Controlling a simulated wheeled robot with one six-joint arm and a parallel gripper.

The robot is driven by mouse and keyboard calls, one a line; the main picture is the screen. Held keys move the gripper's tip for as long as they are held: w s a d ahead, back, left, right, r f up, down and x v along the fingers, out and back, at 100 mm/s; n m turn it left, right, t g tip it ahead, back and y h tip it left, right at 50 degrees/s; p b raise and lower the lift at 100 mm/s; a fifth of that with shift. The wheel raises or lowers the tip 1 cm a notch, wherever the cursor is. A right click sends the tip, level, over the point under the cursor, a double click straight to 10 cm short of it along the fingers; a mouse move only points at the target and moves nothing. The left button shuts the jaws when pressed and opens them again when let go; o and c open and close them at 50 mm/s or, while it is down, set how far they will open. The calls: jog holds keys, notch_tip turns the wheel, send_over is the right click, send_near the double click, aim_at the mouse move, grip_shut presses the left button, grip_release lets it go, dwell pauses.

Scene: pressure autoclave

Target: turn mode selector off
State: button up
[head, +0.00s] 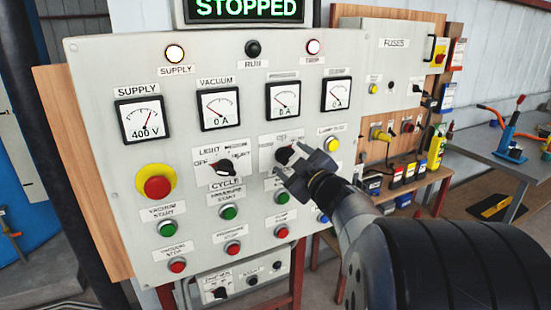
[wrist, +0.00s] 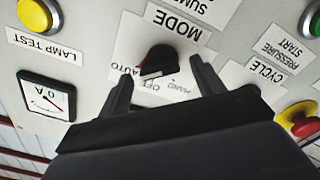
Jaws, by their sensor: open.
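The mode selector is a black rotary knob (wrist: 158,58) on a white plate, shown upside down in the wrist view. AUTO, OFF and HAND are printed around it, with a MODE label (wrist: 173,22). A reddish mark shows on the knob on the side of AUTO and OFF; its exact setting is hard to tell. In the head view the mode selector (head: 284,155) is partly covered by my gripper (head: 290,164). My gripper is open in front of the panel, one finger on each side of the knob in the wrist view. Contact cannot be told.
The cycle selector (head: 224,168) is left of the mode selector. A red emergency button (head: 157,187) and several green and red buttons are on the panel (head: 110,75). The yellow lamp test button (head: 332,144) is close on the right. The display (head: 246,9) reads STOPPED.

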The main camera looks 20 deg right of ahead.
jog(key=shift+w, duration=0.6)
jog(key=shift+c, duration=0.4)
jog(key=c, duration=0.9)
jog(key=shift+o, duration=0.2)
jog(key=shift+n+b, duration=0.3)
jog(key=n+b, duration=0.2)
jog(key=n, duration=0.1)
jog(key=shift+a+n+b, duration=0.15)
jog(key=shift+n+b, duration=0.15)
jog(key=shift+n, duration=0.1)
jog(key=n+b, duration=0.2)
jog(key=n, duration=0.3)
jog(key=shift+a+b, duration=0.1)
jog(key=shift+b, duration=0.25)
jog(key=shift+r+n, duration=0.15)
jog(key=shift+n, duration=0.15)
